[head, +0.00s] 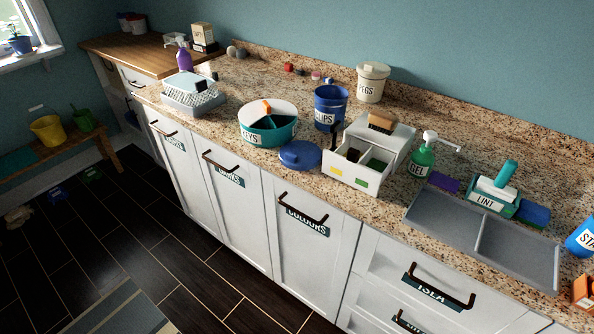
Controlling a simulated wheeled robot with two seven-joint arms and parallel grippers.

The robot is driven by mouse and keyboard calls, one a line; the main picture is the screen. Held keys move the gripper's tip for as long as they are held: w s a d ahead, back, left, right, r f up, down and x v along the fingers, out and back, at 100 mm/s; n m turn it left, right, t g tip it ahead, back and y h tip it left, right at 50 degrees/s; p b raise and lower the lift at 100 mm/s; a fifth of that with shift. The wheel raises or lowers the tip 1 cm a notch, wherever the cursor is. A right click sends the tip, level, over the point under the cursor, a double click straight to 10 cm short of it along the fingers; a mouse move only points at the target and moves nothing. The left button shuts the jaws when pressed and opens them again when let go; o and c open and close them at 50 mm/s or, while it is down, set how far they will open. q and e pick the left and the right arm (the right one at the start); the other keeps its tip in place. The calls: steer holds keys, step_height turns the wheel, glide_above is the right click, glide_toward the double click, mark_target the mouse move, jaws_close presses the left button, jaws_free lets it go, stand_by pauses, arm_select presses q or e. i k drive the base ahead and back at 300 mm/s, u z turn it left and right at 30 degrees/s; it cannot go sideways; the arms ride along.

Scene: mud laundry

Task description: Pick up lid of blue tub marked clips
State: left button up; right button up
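The blue tub marked clips (329,108) stands upright on the speckled counter, partly hidden at its lower right by a black upright object and the white box. Its label reads "LIPS" from this angle. Its top looks open. A round blue lid (300,155) with a raised knob lies on the counter in front of the tub, near the front edge and apart from the tub. Neither of my grippers is in view.
A teal round container marked keys (268,124) sits left of the lid. A white box with drawers (369,155) stands close on its right. Behind is a white pegs tub (372,82). Further right are a green gel bottle (422,160) and a grey tray (440,218).

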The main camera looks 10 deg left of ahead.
mark_target(300, 152)
steer(key=u, duration=0.35)
steer(key=i, duration=0.95)
steer(key=z, duration=0.65)
